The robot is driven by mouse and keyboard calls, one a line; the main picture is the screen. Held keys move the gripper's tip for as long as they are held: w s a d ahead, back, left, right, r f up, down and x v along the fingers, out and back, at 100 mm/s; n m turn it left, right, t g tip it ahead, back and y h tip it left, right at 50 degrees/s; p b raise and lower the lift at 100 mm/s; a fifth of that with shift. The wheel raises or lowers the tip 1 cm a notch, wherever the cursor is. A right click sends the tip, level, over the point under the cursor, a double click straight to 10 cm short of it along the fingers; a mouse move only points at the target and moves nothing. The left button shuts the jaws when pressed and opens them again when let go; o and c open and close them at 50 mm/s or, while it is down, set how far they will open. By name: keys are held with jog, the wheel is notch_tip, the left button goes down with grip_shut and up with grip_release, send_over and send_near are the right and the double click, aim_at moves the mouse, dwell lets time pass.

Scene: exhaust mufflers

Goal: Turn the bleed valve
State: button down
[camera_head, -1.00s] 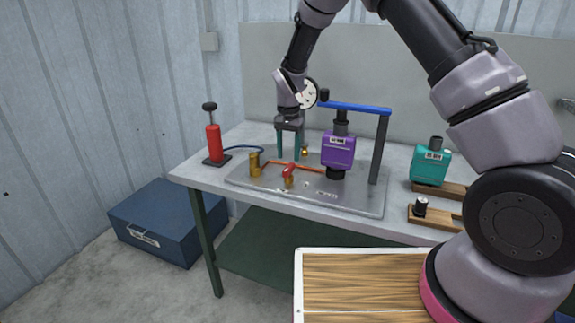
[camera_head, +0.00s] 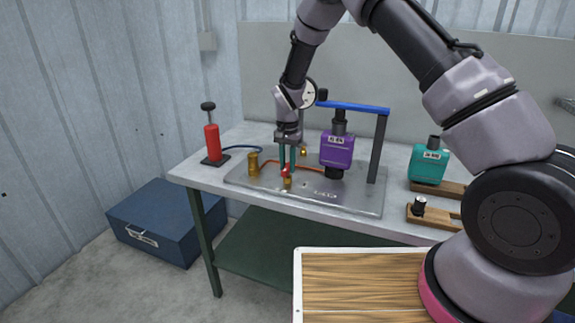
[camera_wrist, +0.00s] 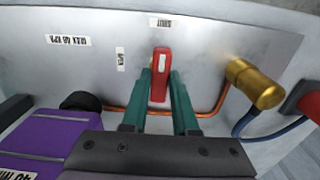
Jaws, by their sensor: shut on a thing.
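The bleed valve has a red handle (camera_wrist: 160,74), which my gripper (camera_wrist: 160,88) holds between its two green fingers in the wrist view. The handle points toward the "SHUT" label (camera_wrist: 160,22), and a label that appears to read "OPEN" (camera_wrist: 121,61) sits to its left. In the head view the red handle (camera_head: 286,171) shows at the fingertips of my gripper (camera_head: 287,167), above a brass valve body (camera_head: 287,183). A copper pipe (camera_wrist: 206,112) runs along the plate beside the valve. The fingers hide part of the handle.
A purple muffler (camera_head: 337,149) stands under a blue-topped frame (camera_head: 355,107) right of my gripper. A brass cylinder (camera_head: 254,164) and red hand pump (camera_head: 213,142) stand left. A teal muffler (camera_head: 430,164) is at the right. The metal plate's front (camera_head: 330,202) is clear.

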jog(key=shift+n, duration=0.3)
jog(key=n, duration=0.3)
jog(key=shift+n, duration=0.3)
jog(key=n, duration=0.4)
jog(key=shift+n, duration=0.3)
jog(key=n, duration=0.4)
jog(key=shift+n, duration=2.5)
jog(key=c, duration=0.7)
grip_release()
